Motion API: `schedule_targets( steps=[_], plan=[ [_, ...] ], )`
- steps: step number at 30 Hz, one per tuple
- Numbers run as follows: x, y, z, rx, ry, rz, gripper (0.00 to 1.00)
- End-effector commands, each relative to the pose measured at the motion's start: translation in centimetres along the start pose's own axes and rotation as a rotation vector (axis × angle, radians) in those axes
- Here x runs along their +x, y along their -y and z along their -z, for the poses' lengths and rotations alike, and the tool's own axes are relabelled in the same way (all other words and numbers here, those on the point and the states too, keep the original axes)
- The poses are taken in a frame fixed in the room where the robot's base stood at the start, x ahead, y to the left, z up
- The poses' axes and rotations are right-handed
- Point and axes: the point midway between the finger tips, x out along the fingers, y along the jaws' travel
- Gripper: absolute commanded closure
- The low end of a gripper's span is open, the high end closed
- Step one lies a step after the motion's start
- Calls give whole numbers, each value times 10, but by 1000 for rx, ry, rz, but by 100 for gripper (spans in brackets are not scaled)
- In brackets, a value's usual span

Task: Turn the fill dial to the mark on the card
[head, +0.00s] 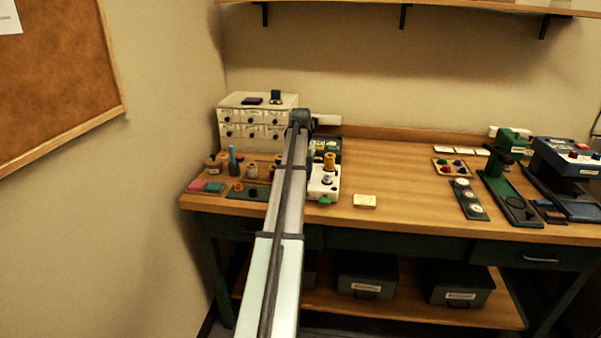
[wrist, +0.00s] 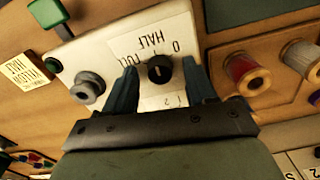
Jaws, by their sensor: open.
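The fill dial (wrist: 159,69) is a small black round knob on a white machine (wrist: 110,55), beside the printed words 0, HALF and FULL, upside down in the wrist view. A pale line shows on the knob, but I cannot tell exactly which mark it points at. My gripper (wrist: 161,80) is open, with one dark blue finger on each side of the dial; I cannot tell whether they touch it. The cream card (wrist: 30,65) lies beside the machine, its upside-down print seeming to include HALF. In the head view the card (head: 364,201) is right of the machine (head: 325,184), and my arm hides the dial.
A wooden holder with thread spools (wrist: 246,72) is close on the other side. A white drawer cabinet (head: 257,120) stands behind.

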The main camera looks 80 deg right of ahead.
Motion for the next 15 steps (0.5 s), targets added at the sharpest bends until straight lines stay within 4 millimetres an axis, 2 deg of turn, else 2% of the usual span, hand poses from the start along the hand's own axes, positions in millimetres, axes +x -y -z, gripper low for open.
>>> schedule_targets(
  steps=[8, 15],
  plan=[
    [-9, 0, 1, 0, -1, 0, 44],
    [-49, 0, 2, 0, -3, 1, 44]
  ],
)
